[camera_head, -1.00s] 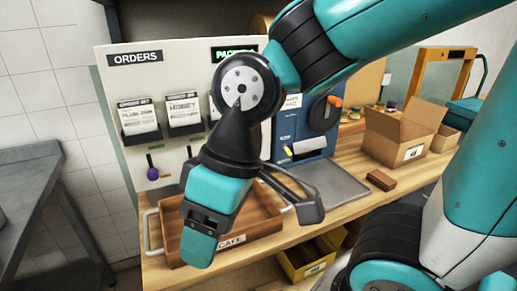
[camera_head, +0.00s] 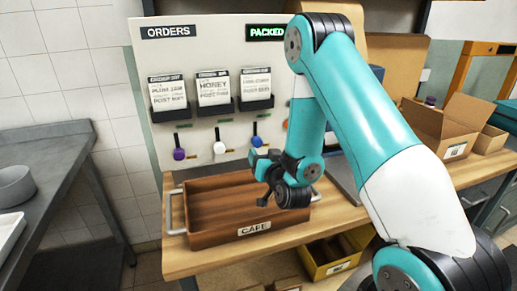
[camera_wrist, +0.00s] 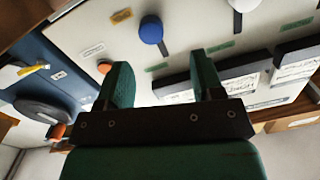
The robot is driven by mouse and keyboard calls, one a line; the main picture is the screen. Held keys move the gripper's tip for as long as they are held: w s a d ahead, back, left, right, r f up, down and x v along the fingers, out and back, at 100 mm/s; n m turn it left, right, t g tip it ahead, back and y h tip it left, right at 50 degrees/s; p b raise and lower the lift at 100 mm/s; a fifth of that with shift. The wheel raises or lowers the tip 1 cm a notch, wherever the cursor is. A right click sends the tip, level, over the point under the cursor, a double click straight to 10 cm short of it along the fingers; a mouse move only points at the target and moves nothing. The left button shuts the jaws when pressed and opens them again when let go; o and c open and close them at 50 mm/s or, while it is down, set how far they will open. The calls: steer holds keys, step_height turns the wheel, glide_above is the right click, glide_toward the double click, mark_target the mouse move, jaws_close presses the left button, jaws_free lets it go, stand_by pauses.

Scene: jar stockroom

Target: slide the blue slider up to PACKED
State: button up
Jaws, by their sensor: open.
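The blue slider (camera_wrist: 151,30) has a round blue knob on the white orders board (camera_wrist: 82,36). The wrist view shows the board upside down. The knob sits at the bottom end of its dark slot, near a tan tag (camera_wrist: 121,16). A green tag (camera_wrist: 158,67) lies past the slot's upper end. In the head view the blue knob (camera_head: 257,141) shows just above my gripper (camera_head: 260,168). My gripper is open and empty, with its two green fingers spread in front of the board, apart from the knob. A lit PACKED sign (camera_head: 266,33) is at the board's top.
A white knob (camera_head: 219,148) and a purple knob (camera_head: 179,154) are left of the blue one; an orange knob (camera_wrist: 104,66) is on its other side. Card holders (camera_head: 215,108) stick out above the knobs. A wooden CAFE tray (camera_head: 215,233) stands below my gripper.

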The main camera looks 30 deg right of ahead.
mark_target(258, 143)
steer(key=shift+h, duration=0.4)
steer(key=p+x, duration=0.1)
steer(key=x, duration=0.2)
steer(key=d+p+x, duration=0.1)
steer(key=p+x, duration=0.1)
steer(key=x, duration=0.1)
steer(key=shift+s+r, duration=0.1)
steer(key=shift+s, duration=0.05)
steer(key=shift+w+d+p, duration=0.1)
steer(key=shift+w+p, duration=0.2)
steer(key=shift+w, duration=0.35)
